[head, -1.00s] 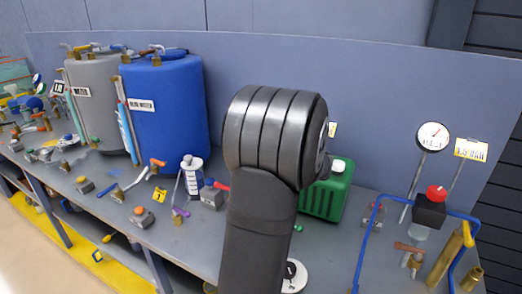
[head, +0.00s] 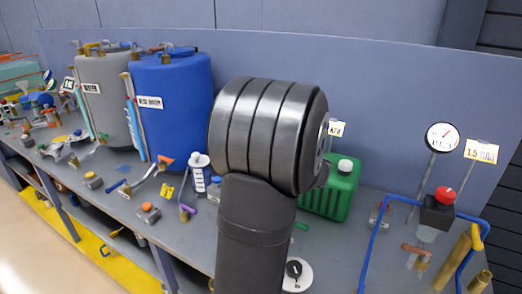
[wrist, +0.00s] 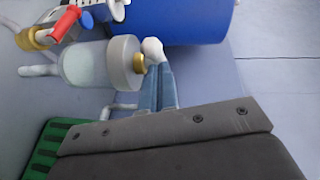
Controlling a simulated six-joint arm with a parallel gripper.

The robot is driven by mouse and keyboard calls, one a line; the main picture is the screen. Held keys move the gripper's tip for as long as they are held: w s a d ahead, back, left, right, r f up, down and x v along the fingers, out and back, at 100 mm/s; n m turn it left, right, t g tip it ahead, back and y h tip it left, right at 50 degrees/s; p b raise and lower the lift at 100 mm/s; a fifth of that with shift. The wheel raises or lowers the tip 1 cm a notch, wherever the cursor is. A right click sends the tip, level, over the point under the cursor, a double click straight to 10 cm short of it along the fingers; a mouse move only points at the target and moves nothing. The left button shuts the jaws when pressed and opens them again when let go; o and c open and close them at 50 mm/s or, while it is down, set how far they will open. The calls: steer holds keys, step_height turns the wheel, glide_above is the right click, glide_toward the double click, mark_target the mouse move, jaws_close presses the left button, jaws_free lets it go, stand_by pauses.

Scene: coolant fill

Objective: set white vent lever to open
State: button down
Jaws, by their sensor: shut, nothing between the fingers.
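A small white lever end (wrist: 153,49) shows in the wrist view beside a brass fitting on the cap of a pale clear cylinder (wrist: 85,64). I take it for the vent lever; its open or closed setting cannot be read. My gripper (wrist: 159,72) has its slim blue-grey fingers together, with the tips just below the white lever; whether they touch it I cannot tell. In the head view my arm hides the gripper. A white-capped cylinder (head: 199,174) stands left of the arm there, partly covered.
A red-handled valve (wrist: 68,19) lies beyond the cylinder. A blue tank (head: 175,105) and a grey tank (head: 104,95) stand behind at the left. A green canister (head: 333,192) is right of my arm. Blue piping (head: 370,250) and a gauge (head: 441,138) are further right.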

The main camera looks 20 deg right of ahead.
steer(key=shift+a+m+t+h, duration=0.7)
steer(key=shift+a+m+h, duration=0.7)
steer(key=shift+a+h, duration=0.45)
steer(key=shift+a, duration=0.1)
steer(key=v, duration=1.3)
steer(key=shift+r, duration=0.2)
